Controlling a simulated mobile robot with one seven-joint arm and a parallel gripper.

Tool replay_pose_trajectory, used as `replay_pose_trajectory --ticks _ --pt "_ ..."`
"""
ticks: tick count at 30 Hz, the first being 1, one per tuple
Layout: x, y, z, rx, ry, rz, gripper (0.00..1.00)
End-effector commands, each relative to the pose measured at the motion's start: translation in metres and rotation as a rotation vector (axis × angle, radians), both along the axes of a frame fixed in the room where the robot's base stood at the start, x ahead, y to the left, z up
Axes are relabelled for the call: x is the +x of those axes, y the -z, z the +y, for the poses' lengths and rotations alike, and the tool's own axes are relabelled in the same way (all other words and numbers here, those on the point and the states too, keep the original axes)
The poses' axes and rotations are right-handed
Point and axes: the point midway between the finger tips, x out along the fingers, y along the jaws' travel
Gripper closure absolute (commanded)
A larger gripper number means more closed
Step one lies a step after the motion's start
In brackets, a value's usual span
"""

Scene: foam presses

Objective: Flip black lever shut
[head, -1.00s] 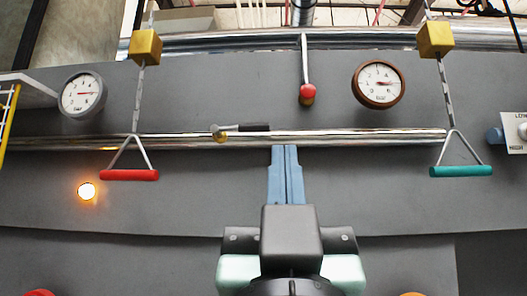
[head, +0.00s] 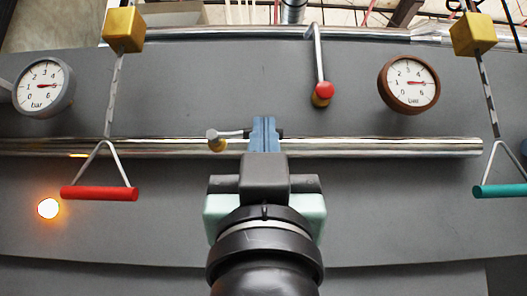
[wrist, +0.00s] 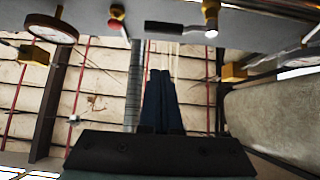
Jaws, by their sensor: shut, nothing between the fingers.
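The black lever is a silver rod with a black grip, lying level along the chrome pipe. Its brass pivot (head: 217,145) is at the left end in the head view. The black grip (wrist: 164,27) shows whole in the wrist view, just beyond my fingertips, with a small gap in the picture. In the head view my gripper (head: 264,122) is shut and empty, its blue fingers pointing up and covering the middle of the grip. I cannot tell whether they touch it.
The chrome pipe (head: 400,147) crosses the grey panel. A red-knobbed lever (head: 325,90) hangs above right. A red pull handle (head: 98,193) and a teal one (head: 500,190) hang at the sides. Two gauges (head: 44,85) (head: 408,83) flank the panel. An orange lamp (head: 48,208) glows.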

Motion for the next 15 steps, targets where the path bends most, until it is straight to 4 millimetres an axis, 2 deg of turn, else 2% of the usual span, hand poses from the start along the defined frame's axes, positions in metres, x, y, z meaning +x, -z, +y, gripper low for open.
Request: replay_pose_trajectory --ticks 1,12,14,15 --pt "0.004 -0.010 0.000 0.000 0.000 0.001 1.00" --pt "0.051 -0.068 0.001 -0.001 -0.001 0.001 1.00" --pt "0.058 -0.077 0.001 -0.001 -0.001 0.000 1.00" --pt "0.062 -0.073 0.000 -0.001 -0.001 0.004 1.00"
